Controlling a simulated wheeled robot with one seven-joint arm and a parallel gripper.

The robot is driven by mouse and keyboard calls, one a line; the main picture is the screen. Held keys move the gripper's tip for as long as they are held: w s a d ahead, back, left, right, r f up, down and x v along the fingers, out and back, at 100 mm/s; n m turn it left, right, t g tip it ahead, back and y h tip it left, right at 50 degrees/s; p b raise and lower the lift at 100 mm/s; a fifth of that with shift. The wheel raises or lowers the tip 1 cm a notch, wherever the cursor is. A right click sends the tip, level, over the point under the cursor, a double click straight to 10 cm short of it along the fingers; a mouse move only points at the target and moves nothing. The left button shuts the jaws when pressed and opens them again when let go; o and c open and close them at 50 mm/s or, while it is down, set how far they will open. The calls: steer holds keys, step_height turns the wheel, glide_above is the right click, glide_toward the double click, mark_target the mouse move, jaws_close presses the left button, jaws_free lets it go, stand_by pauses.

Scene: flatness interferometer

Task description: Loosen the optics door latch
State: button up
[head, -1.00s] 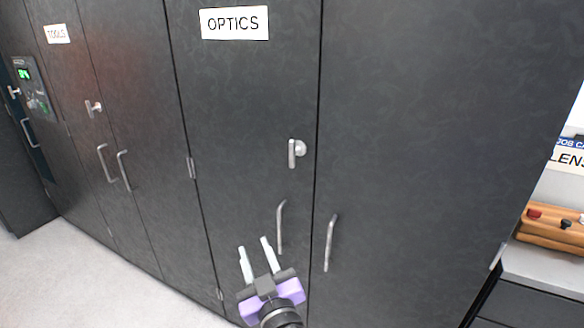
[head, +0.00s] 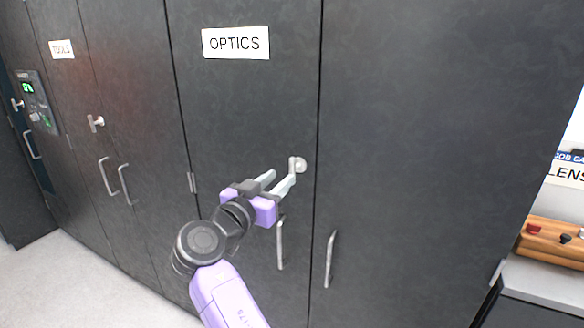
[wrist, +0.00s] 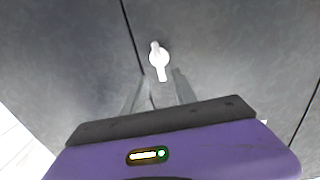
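The optics door (head: 240,110) is a dark cabinet door with a white OPTICS label (head: 235,42), and it looks closed. Its latch (head: 299,164) is a small silver knob with a short bar, near the door's right edge. In the wrist view the latch (wrist: 160,60) is just ahead of the fingers, with its bar roughly upright. My gripper (head: 282,176) is open, with its fingertips close to the latch at its lower left. In the wrist view the gripper's fingers (wrist: 160,80) lie either side of the latch's lower end; contact cannot be told.
The optics door's pull handle (head: 280,243) is below the latch, partly behind my gripper. Another handle (head: 329,260) is on the door to the right. The tools cabinet (head: 130,90) stands left. A counter (head: 545,272) with a wooden block (head: 550,237) is at right.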

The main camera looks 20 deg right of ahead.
mark_target(291, 169)
steer(key=p+x, duration=0.2)
steer(key=x, duration=0.5)
steer(key=shift+w+d, duration=0.15)
steer(key=shift+w, duration=0.1)
steer(key=shift+c, duration=0.2)
jaws_close()
